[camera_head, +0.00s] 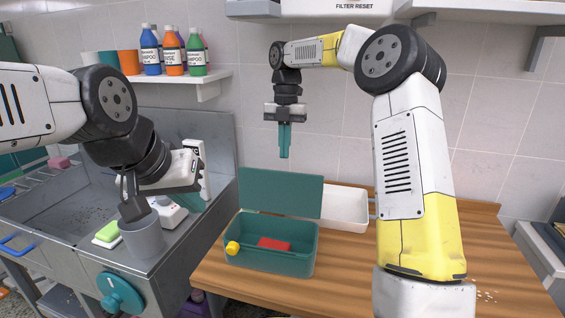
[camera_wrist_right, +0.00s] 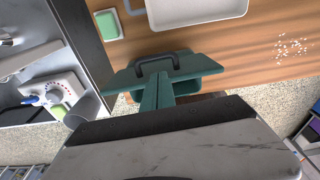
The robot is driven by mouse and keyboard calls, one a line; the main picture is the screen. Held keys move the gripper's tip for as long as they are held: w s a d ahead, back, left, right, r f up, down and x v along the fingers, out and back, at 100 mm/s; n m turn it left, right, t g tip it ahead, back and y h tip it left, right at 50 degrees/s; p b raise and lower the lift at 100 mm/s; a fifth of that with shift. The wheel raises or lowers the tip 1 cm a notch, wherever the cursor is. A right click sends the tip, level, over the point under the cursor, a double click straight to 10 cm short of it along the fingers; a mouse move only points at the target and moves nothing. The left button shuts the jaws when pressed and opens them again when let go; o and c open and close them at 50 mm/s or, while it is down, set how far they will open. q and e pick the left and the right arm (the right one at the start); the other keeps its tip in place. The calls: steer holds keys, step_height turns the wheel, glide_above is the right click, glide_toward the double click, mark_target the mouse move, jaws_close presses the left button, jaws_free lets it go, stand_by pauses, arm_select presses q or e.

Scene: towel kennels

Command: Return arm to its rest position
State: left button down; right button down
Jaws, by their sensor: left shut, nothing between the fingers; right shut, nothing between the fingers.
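My right gripper (camera_head: 284,153) hangs pointing down, with teal fingers shut and nothing between them. It is above and behind the teal box, in front of the tiled wall. Its teal fingers also show in the right wrist view (camera_wrist_right: 156,92), over the teal box lid (camera_wrist_right: 197,66). My left gripper (camera_head: 134,208) is shut and empty at the left, tilted down. Its dark fingertips appear just above the rim of a grey cup (camera_head: 143,240); I cannot tell whether they touch it.
The teal box (camera_head: 270,263) stands on the wooden table (camera_head: 345,280) with its lid raised, a red block (camera_head: 273,244) inside and a yellow piece (camera_head: 232,248) at its rim. A white tray (camera_head: 345,210) sits behind. A bottle shelf (camera_head: 205,88) is on the wall.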

steer(key=s+d+r+m+t, duration=0.2)
steer(key=s+d+r+m, duration=0.15)
steer(key=s+m, duration=0.35)
steer(key=s+d+r+m+t, duration=0.1)
steer(key=s+d+r+m, duration=0.1)
steer(key=s+r+m, duration=0.35)
steer(key=s+d+f+m+t+y, duration=0.1)
steer(key=s+d+f+m+t, duration=0.1)
steer(key=s+m, duration=0.6)
steer(key=s+d+f+m+t, duration=0.2)
steer(key=s+d+f+m, duration=0.1)
steer(key=s+m, duration=0.6)
steer(key=f+m, duration=0.1)
steer(key=m, duration=0.2)
steer(key=shift+d+f+t+y, duration=0.25)
steer(key=shift+d+t+y, duration=0.05)
steer(key=shift+d+y, duration=0.1)
